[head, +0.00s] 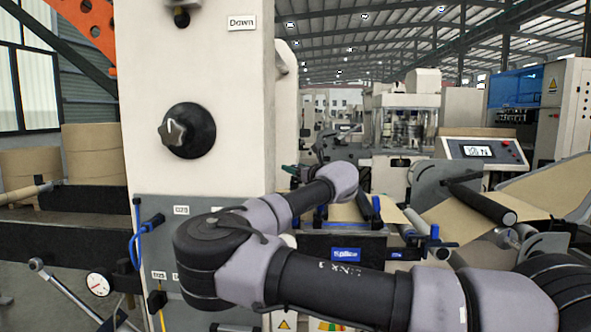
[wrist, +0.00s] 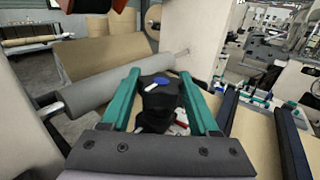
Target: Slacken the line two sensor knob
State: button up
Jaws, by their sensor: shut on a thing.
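A black knob (wrist: 160,97) with a blue oval on top and a small white mark stands between the two teal fingers of my gripper (wrist: 160,78) in the wrist view. My gripper is shut on this knob, with a finger on each side. In the head view my arm reaches away past the white column, and only a little teal of the gripper shows beyond the wrist. The held knob cannot be made out there. No label for line two is readable near it.
A white column (head: 205,60) carries a separate large black dial (head: 188,131) with a grey handle. A gauge (head: 98,284) and blue hose are low on the left. Kraft rolls (head: 90,150) stand behind. A grey roller (wrist: 115,88) lies left of my gripper. A display panel (head: 480,150) stands right.

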jog(key=shift+y, duration=0.3)
jog(key=n+g+y, duration=0.4)
jog(key=g, duration=0.1)
jog(key=shift+r+n+y, duration=0.2)
jog(key=shift+n+y, duration=0.2)
jog(key=n+g+y, duration=0.1)
jog(key=n+g, duration=0.1)
jog(key=g, duration=0.2)
jog(key=n+g+y, duration=0.1)
jog(key=n+g, duration=0.2)
jog(key=g, duration=0.1)
jog(key=shift+s+f+n+y, duration=0.1)
jog(key=shift+s+n+y, duration=0.1)
jog(key=shift+n+y, duration=0.15)
jog(key=n+g, duration=0.2)
jog(key=g, duration=0.2)
jog(key=n+g+h, duration=0.1)
jog(key=n+g, duration=0.2)
jog(key=g, duration=0.1)
jog(key=shift+s+d+f+g, duration=0.1)
jog(key=shift+f+g, duration=0.1)
jog(key=shift+g, duration=0.2)
jog(key=shift+s+f+n+g+h, duration=0.1)
jog(key=shift+n+g+h, duration=1.65)
jog(key=shift+n+g, duration=0.65)
jog(key=shift+s+n+g+h, duration=0.1)
jog(key=shift+n+g+h, duration=0.35)
jog(key=shift+g+h, duration=0.55)
jog(key=o, duration=1.3)
jog(key=shift+o, duration=0.4)
